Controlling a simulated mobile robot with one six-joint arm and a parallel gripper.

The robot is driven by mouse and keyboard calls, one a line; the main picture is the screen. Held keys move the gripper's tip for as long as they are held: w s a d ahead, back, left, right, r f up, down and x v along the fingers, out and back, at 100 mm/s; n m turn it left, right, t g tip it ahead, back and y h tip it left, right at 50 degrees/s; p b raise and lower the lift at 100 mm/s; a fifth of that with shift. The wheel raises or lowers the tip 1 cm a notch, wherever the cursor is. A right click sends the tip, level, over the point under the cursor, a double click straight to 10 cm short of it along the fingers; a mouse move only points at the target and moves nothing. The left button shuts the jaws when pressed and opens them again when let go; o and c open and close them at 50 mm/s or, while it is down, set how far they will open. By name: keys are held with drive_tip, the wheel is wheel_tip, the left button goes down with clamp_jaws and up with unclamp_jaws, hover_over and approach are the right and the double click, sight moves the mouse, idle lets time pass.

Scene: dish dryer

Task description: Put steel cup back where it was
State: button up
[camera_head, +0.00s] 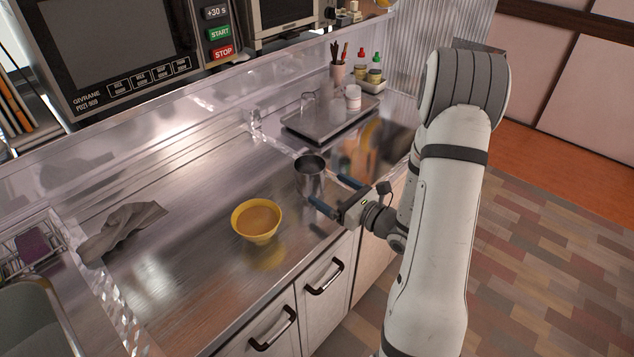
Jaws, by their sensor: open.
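The steel cup (309,174) stands upright on the steel counter (180,230), near the counter's front edge, to the right of a yellow bowl. My gripper (330,194) is open, with its two dark blue fingers pointing left toward the cup. One finger lies in front of the cup's lower right and the other behind its right side. The cup is at or just beyond the fingertips; I cannot tell whether they touch it.
The yellow bowl (256,221) sits left of the cup. A grey cloth (121,230) lies further left, near a wire rack (35,246). A tray (330,124) and a condiment holder (371,84) stand at the back right. A microwave (125,50) is above the back.

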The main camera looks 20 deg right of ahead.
drive_tip(key=v, duration=0.3)
drive_tip(key=s+a+r+n+g+y, duration=0.1)
drive_tip(key=a+n+g, duration=0.1)
drive_tip(key=a+n, duration=0.1)
drive_tip(key=s+a+r+n+g+y, duration=0.2)
drive_tip(key=a+g, duration=0.1)
drive_tip(key=s+a+r+n+g+y, duration=0.1)
drive_tip(key=s+a+n+g, duration=0.1)
drive_tip(key=a+n, duration=0.1)
drive_tip(key=shift+s+a+r+n, duration=0.15)
drive_tip(key=shift+a+r+n, duration=0.05)
drive_tip(key=shift+a+n, duration=0.15)
drive_tip(key=s+a+r+n+g+h, duration=0.25)
drive_tip(key=s+n+g+h, duration=0.6)
drive_tip(key=s+n, duration=0.6)
drive_tip(key=d+r+n+t+h, duration=0.2)
drive_tip(key=d+r+n+h, duration=0.1)
drive_tip(key=d+n+h, duration=0.2)
drive_tip(key=shift+w+d+r+n+t, duration=0.15)
drive_tip(key=shift+w+d+n+t, duration=0.2)
drive_tip(key=shift+n, duration=0.35)
drive_tip(key=shift+r+h, duration=0.1)
drive_tip(key=shift+h, duration=0.15)
wheel_tip(320, 180, up, 7)
drive_tip(key=p, duration=0.6)
drive_tip(key=shift+s+p, duration=0.25)
drive_tip(key=shift+p, duration=0.05)
